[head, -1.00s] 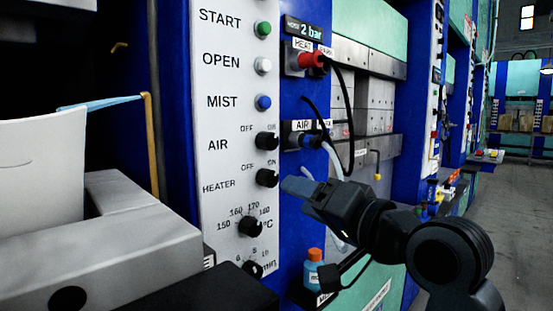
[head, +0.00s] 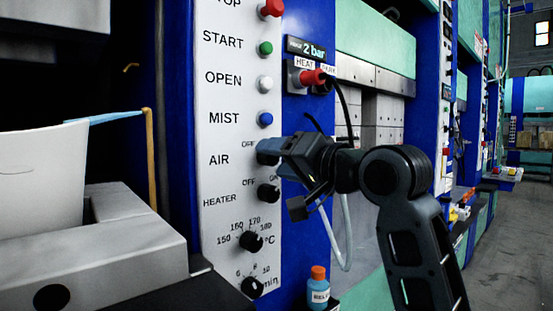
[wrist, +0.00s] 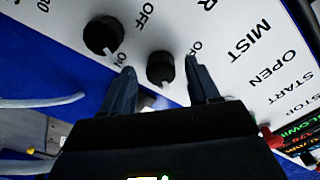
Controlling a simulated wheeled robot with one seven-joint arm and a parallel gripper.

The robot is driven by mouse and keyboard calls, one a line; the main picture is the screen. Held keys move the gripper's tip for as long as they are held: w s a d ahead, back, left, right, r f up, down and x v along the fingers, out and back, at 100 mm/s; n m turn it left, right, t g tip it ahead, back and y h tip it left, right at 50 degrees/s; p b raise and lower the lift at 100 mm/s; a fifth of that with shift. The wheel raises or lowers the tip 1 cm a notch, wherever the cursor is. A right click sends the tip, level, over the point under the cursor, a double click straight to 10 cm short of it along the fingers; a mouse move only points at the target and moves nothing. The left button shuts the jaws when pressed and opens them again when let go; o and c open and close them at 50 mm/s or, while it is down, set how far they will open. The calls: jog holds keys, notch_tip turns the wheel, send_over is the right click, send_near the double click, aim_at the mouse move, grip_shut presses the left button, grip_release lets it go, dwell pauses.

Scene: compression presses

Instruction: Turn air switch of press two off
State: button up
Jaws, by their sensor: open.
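The black AIR knob (wrist: 160,68) sits on the white control panel (head: 220,180), between the STOP-START-OPEN-MIST column above and HEATER below. In the wrist view its white mark points away from the OFF label, towards my gripper's body. My gripper (wrist: 160,65) is open, with one finger on each side of the AIR knob; I cannot tell whether either touches it. In the head view my gripper (head: 268,152) reaches the panel from the right and hides most of that knob. The ON label for AIR is hidden.
The HEATER knob (head: 268,193) is close below; it also shows beside a finger in the wrist view (wrist: 103,36). The blue MIST button (head: 265,119) is just above. A hose (head: 345,235) hangs below my gripper, and an orange-capped bottle (head: 318,290) stands lower down.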

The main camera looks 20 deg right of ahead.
jog(key=shift+w+a, duration=0.15)
jog(key=shift+w, duration=0.3)
jog(key=c, duration=1)
jog(key=shift+c, duration=0.2)
jog(key=shift+n, duration=0.3)
jog(key=n, duration=0.5)
jog(key=shift+f+n, duration=0.1)
jog(key=shift+n, duration=0.2)
jog(key=n, duration=0.5)
jog(key=shift+n+b, duration=0.3)
jog(key=shift+b, duration=0.1)
